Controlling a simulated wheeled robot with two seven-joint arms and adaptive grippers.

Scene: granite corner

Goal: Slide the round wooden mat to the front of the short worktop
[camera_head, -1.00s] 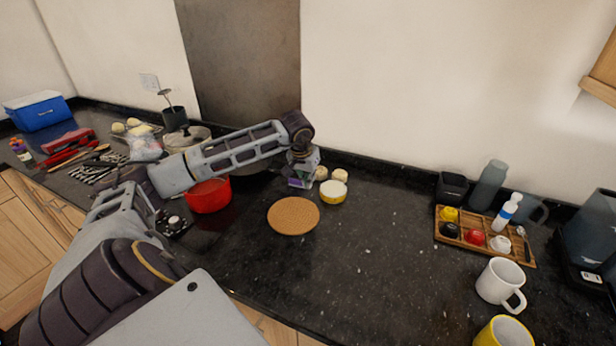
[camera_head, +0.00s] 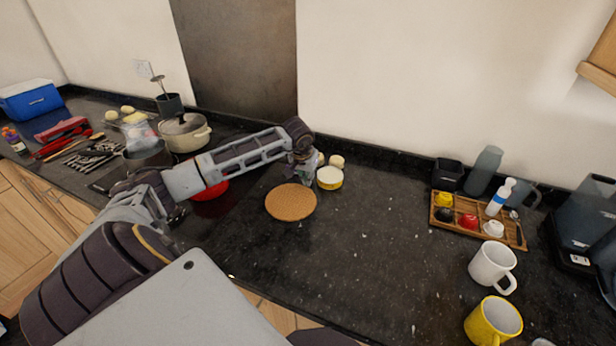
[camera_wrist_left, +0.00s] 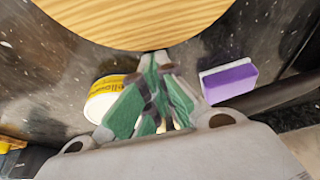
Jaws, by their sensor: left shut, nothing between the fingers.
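The round wooden mat (camera_head: 291,202) lies flat on the dark speckled worktop (camera_head: 350,255), in front of the wall. In the left wrist view the mat (camera_wrist_left: 140,14) fills the top, its pale grain and curved edge showing. My left gripper (camera_head: 303,179) is low at the mat's far edge, on the wall side. In the wrist view the green-padded fingers of the left gripper (camera_wrist_left: 160,62) are shut and empty, with their tips at the mat's rim. I cannot tell whether they touch it. My right gripper is not in view.
A yellow-and-white tub (camera_head: 330,178) stands right of the gripper; a purple sponge (camera_wrist_left: 229,82) lies on its other side. A red pot (camera_head: 210,191) is left of the mat. A wooden tray (camera_head: 478,225) and mugs (camera_head: 492,265) are at right. The worktop before the mat is clear.

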